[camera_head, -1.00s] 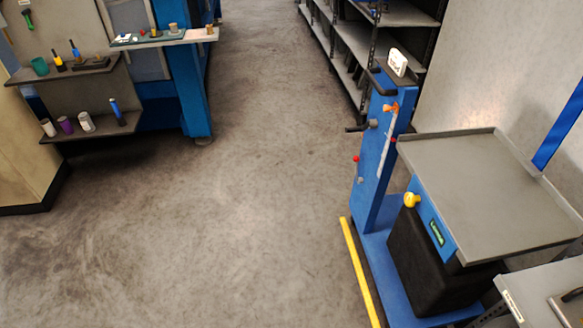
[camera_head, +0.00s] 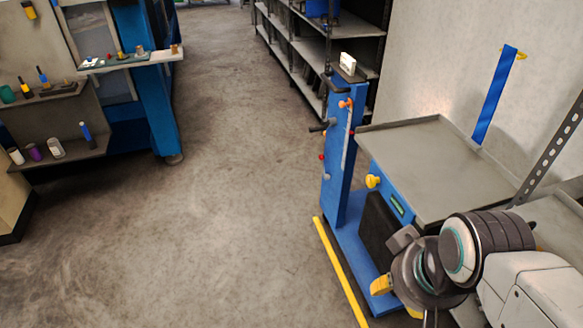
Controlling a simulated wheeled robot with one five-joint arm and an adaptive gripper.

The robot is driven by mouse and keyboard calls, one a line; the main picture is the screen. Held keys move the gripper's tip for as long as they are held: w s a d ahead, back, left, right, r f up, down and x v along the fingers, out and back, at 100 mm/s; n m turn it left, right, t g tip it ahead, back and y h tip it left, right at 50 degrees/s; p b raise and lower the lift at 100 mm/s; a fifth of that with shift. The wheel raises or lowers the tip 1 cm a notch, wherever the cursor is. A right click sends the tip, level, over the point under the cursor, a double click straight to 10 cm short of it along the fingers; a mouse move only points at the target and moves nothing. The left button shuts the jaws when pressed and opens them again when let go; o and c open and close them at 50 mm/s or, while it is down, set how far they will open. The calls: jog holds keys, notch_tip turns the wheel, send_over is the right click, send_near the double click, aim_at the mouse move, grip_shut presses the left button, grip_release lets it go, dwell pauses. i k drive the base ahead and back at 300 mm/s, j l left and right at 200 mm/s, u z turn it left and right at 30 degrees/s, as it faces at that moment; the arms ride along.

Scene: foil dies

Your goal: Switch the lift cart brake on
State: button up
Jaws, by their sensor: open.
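The lift cart has a blue column (camera_head: 338,150), a grey platform with a raised rim (camera_head: 430,165) and a blue base (camera_head: 352,245) with a yellow bar (camera_head: 341,272) along its left side. An orange knob (camera_head: 345,103), a black handle (camera_head: 322,126) and small red knobs are on the column. A yellow knob (camera_head: 373,181) and a green display (camera_head: 396,205) are on the platform's blue front. I cannot tell which control is the brake. My gripper (camera_head: 398,299), with yellow tips, is open at the lower right, in front of the cart's black box (camera_head: 378,228). It appears empty.
Grey shelving (camera_head: 310,60) stands behind the cart. A wall shelf with bottles (camera_head: 60,155) and a blue workbench frame (camera_head: 145,85) are at the left. The floor (camera_head: 200,230) between is clear. A perforated upright (camera_head: 553,150) stands at the right.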

aim_at(322, 157)
jog(key=i+j+u, duration=0.5)
jog(key=i+j, duration=0.35)
jog(key=i, duration=0.85)
jog(key=i+j, duration=0.15)
jog(key=i, duration=0.8)
jog(key=i+z, duration=0.25)
jog(key=i, duration=0.2)
jog(key=i+j+z, duration=0.25)
jog(key=i, duration=0.2)
jog(key=i+j+z, duration=0.1)
jog(key=i+z, duration=0.15)
jog(key=i, duration=0.2)
jog(key=i+z, duration=0.3)
jog(key=z, duration=0.15)
jog(key=i+j+z, duration=0.1)
jog(key=i+z, duration=0.15)
jog(key=z, duration=0.25)
jog(key=i+j+z, duration=0.25)
jog(key=z, duration=0.2)
jog(key=i+j+z, duration=0.2)
jog(key=z, duration=0.3)
jog(key=i+j+z, duration=0.15)
jog(key=j+z, duration=0.15)
jog(key=j, duration=0.2)
jog(key=i+j+z, duration=0.1)
jog(key=j+z, duration=0.25)
jog(key=j, duration=0.2)
jog(key=j+u, duration=0.2)
jog(key=j, duration=0.95)
